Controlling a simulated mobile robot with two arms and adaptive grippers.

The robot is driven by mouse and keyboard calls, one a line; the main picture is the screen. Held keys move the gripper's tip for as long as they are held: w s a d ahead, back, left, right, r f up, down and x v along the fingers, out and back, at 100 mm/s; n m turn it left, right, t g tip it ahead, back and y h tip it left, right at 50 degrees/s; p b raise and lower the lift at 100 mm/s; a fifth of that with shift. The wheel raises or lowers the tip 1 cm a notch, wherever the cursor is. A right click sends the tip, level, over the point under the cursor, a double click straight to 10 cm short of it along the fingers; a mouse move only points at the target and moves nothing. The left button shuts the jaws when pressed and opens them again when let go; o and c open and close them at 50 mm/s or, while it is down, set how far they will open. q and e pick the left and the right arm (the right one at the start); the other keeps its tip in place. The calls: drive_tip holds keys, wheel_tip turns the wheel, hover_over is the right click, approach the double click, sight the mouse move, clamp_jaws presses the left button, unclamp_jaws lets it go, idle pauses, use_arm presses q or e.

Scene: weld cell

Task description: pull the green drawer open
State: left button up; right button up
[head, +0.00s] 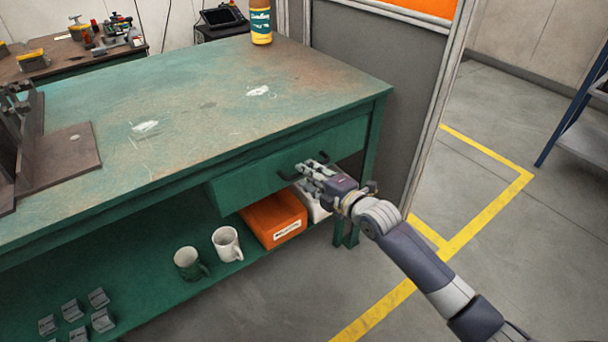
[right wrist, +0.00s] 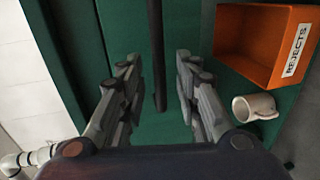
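The green drawer (head: 246,182) is set under the top of the green workbench, at its right end. Its front also shows in the right wrist view (right wrist: 128,25). A dark bar handle (right wrist: 157,55) stands out from the drawer front. My right gripper (head: 306,171) is at the handle and partly covers it in the head view. In the right wrist view its two fingers (right wrist: 157,77) are apart, one on each side of the handle, with gaps visible between them and the bar. My left gripper is not in view.
A bottle (head: 261,22) stands on the benchtop (head: 200,95). Floor in front of the drawer is clear.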

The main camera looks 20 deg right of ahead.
drive_tip(key=shift+x, duration=1.4)
clamp_jaws()
